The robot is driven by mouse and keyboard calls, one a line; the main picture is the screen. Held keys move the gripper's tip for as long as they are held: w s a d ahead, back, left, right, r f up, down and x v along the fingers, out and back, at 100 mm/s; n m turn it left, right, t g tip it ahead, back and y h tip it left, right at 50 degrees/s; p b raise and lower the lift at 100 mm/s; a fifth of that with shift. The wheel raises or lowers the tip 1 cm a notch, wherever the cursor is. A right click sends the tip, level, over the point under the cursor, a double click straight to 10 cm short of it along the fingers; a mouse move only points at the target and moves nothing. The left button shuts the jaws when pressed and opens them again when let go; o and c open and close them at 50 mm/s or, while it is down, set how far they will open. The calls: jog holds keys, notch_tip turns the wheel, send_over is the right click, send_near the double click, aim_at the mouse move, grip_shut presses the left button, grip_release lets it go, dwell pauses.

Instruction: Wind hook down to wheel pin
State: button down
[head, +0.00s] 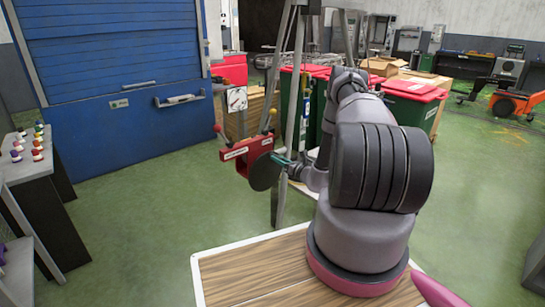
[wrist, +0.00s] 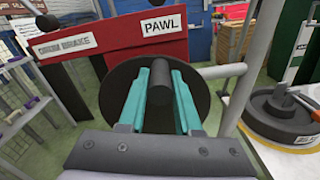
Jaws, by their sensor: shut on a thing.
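The red winch housing (head: 246,152) is mounted on the metal frame in the head view. In the wrist view its red front (wrist: 130,40) carries labels DRUM BRAKE and PAWL. A dark round crank disc (head: 264,172) sits on its near side; it also shows in the wrist view (wrist: 112,95). My gripper (head: 284,161) is at this disc. In the wrist view its teal fingers (wrist: 160,80) are shut on a dark cylindrical crank handle (wrist: 158,90). A dark wheel-like part (wrist: 281,105) with a raised centre lies at right on a white-edged round base. I cannot make out the hook or pin.
Metal frame legs (head: 297,85) stand close around the winch. Green bins with red lids (head: 413,90) stand behind my arm. A control desk (head: 30,165) with coloured buttons is at far left, and a blue shutter (head: 120,60) behind. Green floor is open at left centre.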

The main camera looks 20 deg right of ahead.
jog(key=shift+s+a+r+n, duration=0.1)
jog(key=shift+s+a+n, duration=0.1)
jog(key=shift+a+n, duration=0.5)
jog(key=shift+s+a+n, duration=0.3)
jog(key=shift+a+n, duration=0.45)
jog(key=shift+n, duration=0.25)
jog(key=shift+s+a+n, duration=0.1)
jog(key=shift+a+n, duration=0.05)
jog(key=shift+n, duration=0.15)
jog(key=shift+s+a+n, duration=0.3)
jog(key=shift+a+n, duration=0.4)
jog(key=shift+n, duration=0.3)
jog(key=shift+a+f, duration=0.15)
jog(key=shift+f, duration=0.05)
jog(key=shift+s+a+f+n, duration=0.2)
jog(key=shift+a+n, duration=0.2)
jog(key=shift+n, duration=0.25)
jog(key=shift+s+a+f+n, duration=0.2)
jog(key=shift+a+n, duration=0.15)
jog(key=shift+n, duration=0.3)
